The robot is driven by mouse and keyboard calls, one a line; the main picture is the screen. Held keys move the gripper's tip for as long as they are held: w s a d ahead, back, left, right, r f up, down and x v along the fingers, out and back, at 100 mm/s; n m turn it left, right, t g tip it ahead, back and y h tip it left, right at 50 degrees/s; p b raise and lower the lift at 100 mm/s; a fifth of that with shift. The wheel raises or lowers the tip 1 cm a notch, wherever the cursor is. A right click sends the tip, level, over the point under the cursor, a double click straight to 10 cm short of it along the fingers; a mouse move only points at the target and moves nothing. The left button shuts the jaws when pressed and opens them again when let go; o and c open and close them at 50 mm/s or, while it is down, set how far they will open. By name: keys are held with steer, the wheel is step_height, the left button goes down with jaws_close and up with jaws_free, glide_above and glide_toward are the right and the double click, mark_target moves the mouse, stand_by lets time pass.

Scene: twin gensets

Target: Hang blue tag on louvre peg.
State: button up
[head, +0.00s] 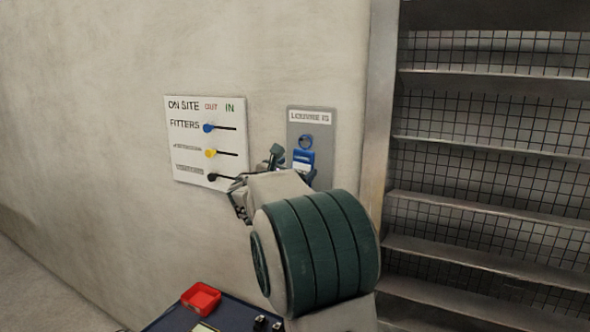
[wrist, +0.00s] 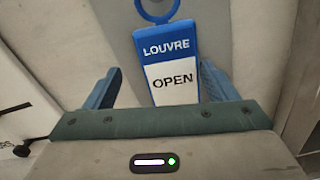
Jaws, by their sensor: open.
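The blue tag (head: 303,158) is upright against the grey louvre plate (head: 325,140), with its ring above it. In the wrist view the tag (wrist: 170,70) is blue and white, reads "LOUVRE OPEN", and its ring is cut by the top edge. My gripper (wrist: 159,69) is open, with one finger on each side of the tag and a visible gap at the left. In the head view my gripper (head: 293,162) is at the plate's lower left, partly hidden by my own wrist. The peg is not clearly visible, so I cannot tell how the ring sits on it.
A white fitters board (head: 190,155) with blue, yellow and black sliders is on the wall left of the plate. A louvre frame with slats (head: 490,150) stands to the right. The wall above is bare.

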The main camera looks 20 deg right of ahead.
steer(key=shift+s+a, duration=0.1)
steer(key=b+v, duration=0.4)
steer(key=v, duration=1)
steer(key=s+d+f+m+g+y, duration=0.3)
steer(key=s+f+m+g+y, duration=0.3)
steer(key=s+f+m, duration=0.7)
steer(key=s+a+f+m+g+y, duration=0.1)
steer(key=s+a+f+m+y, duration=0.7)
steer(key=s, duration=0.8)
step_height(320, 180, down, 4)
steer(key=a+m, duration=0.2)
steer(key=shift+a+g, duration=0.35)
steer(key=shift+g, duration=0.05)
